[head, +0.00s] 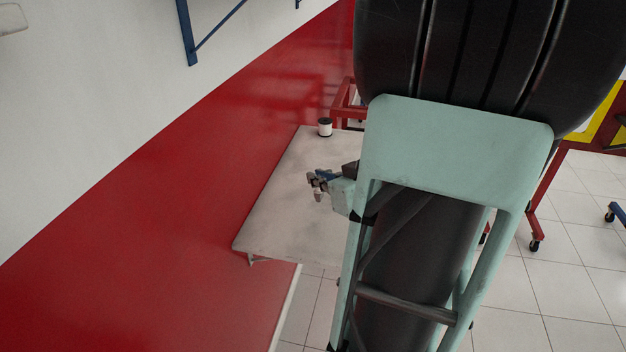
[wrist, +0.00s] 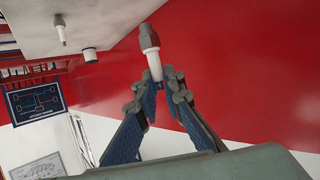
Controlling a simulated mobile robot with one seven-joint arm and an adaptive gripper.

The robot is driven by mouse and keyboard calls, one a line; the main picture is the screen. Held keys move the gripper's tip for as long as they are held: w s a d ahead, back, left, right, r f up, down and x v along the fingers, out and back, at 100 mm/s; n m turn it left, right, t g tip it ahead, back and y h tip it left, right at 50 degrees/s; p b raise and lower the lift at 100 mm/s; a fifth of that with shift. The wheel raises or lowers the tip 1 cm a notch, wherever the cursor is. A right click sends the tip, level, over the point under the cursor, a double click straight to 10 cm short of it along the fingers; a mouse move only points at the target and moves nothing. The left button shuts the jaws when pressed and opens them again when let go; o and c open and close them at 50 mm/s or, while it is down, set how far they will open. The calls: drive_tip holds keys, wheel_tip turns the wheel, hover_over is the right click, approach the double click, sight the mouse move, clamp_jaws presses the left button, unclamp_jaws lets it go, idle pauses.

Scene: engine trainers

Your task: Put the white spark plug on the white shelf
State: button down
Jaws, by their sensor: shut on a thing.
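My gripper (wrist: 154,80) is shut on the white spark plug (wrist: 149,45). Its white end sits between the fingertips and its grey metal end points away from them. In the head view my gripper (head: 318,184) is over the white shelf (head: 282,222), with a small part of the plug at its tips. The shelf's pale surface also fills the upper left of the wrist view (wrist: 110,15), which looks upside down. I cannot tell the gap between plug and shelf.
A second plug-like piece with a white tip (wrist: 61,30) is on the shelf. Near it is a small white and black cup (head: 325,127), also in the wrist view (wrist: 90,55). A red and white wall (head: 190,170) borders the shelf. The shelf's near left part is clear.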

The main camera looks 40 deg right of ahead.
drive_tip(key=shift+s+d+f, duration=0.1)
drive_tip(key=shift+s+f, duration=0.05)
drive_tip(key=shift+s, duration=0.05)
drive_tip(key=shift+w+d+p, duration=0.2)
drive_tip(key=shift+w+p, duration=0.15)
drive_tip(key=shift+p, duration=0.35)
drive_tip(key=w+d+f+b, duration=0.2)
drive_tip(key=w+f+b, duration=0.1)
drive_tip(key=f, duration=0.1)
drive_tip(key=w+d+f+b, duration=0.2)
drive_tip(key=w+f+b, duration=0.2)
drive_tip(key=w+d+f+b, duration=0.3)
drive_tip(key=w+b, duration=0.1)
drive_tip(key=shift+f, duration=0.4)
drive_tip(key=shift+f+b, duration=0.6)
drive_tip(key=shift+b, duration=0.45)
drive_tip(key=shift+f, duration=0.25)
drive_tip(key=c, duration=2.1)
unclamp_jaws()
